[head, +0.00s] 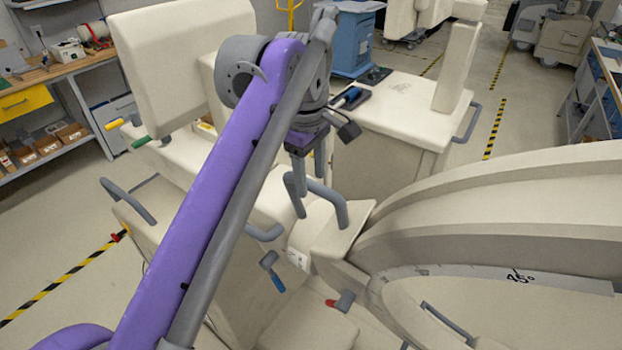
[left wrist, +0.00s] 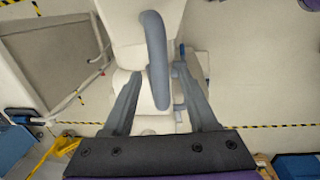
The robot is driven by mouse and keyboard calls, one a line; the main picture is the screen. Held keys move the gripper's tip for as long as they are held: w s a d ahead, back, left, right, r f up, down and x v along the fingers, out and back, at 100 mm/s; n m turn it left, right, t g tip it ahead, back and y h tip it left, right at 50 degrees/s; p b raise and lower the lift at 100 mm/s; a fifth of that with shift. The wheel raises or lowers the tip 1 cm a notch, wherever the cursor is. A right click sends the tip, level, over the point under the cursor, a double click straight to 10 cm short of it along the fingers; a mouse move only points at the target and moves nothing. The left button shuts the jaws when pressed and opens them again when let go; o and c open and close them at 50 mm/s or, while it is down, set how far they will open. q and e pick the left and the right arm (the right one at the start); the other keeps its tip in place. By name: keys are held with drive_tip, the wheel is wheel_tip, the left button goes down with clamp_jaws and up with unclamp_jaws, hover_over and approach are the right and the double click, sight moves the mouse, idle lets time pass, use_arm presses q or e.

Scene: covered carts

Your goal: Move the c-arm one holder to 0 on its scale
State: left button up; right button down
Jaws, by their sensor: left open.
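The C-arm's large cream curved arc (head: 480,215) fills the right of the head view. A pale scale strip (head: 560,283) runs along it, with "45°" readable. The cream holder block (head: 337,238) sits at the arc's left end and carries a grey bar handle (head: 341,212). My left gripper (head: 300,200) is open, pointing down at this handle. In the left wrist view, the grey handle (left wrist: 156,50) lies between the two spread fingers of the left gripper (left wrist: 158,72), with gaps on both sides. The scale's 0 mark cannot be made out. My right gripper is out of view.
A lever with a blue grip (head: 273,272) and a red-tipped lever (head: 341,301) are below the holder. A cream cart (head: 405,110) stands behind, a workbench (head: 60,75) at the far left. Open floor (head: 50,215) lies at the left.

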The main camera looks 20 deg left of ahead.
use_arm(q)
drive_tip(key=shift+f, duration=0.4)
clamp_jaws()
idle(1.3)
